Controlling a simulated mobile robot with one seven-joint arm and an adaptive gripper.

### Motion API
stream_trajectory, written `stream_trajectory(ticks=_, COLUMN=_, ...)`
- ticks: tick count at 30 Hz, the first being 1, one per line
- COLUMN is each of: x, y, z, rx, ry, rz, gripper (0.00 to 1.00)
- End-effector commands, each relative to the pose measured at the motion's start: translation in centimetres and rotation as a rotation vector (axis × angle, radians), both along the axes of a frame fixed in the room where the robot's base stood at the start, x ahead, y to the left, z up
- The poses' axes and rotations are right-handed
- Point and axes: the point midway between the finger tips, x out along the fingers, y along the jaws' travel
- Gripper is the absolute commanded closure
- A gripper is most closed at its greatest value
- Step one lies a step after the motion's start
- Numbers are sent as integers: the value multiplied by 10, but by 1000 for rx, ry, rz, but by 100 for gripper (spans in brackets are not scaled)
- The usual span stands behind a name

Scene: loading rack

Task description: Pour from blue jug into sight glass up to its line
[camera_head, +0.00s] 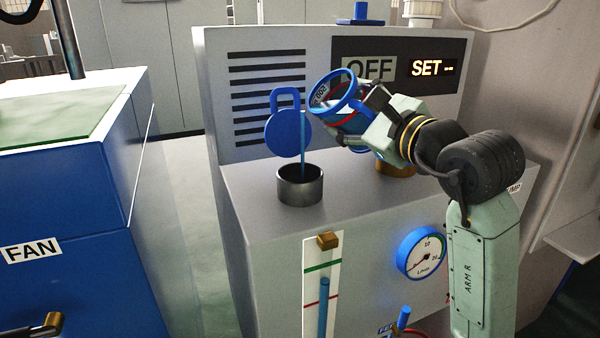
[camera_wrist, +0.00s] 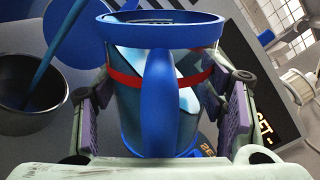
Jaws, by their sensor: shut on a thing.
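The blue jug (camera_head: 334,92) has a red band and is tilted left above the machine's top. My gripper (camera_head: 362,122) is shut on it. In the wrist view the jug (camera_wrist: 157,100) sits between both fingers, its handle toward the camera. A thin blue stream (camera_head: 303,145) falls from the jug into a dark round cup (camera_head: 300,188); the cup also shows in the wrist view (camera_wrist: 32,82). The sight glass (camera_head: 322,290) on the front panel has a green line above a red line. Its blue column (camera_head: 323,300) tops out above the red line and below the green one.
A blue padlock-shaped plate (camera_head: 288,130) stands behind the cup. A round gauge (camera_head: 421,253) is on the front panel, right of the sight glass. A blue FAN cabinet (camera_head: 60,215) stands at left, across a floor gap. The display panel (camera_head: 400,65) is behind my gripper.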

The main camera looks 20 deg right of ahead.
Motion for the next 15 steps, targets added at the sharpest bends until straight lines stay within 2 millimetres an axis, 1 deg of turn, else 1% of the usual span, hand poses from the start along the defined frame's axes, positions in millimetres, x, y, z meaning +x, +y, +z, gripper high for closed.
stream_trajectory(ticks=15, x=0, y=0, z=0, rx=-31, ry=-7, rz=-1, gripper=90)
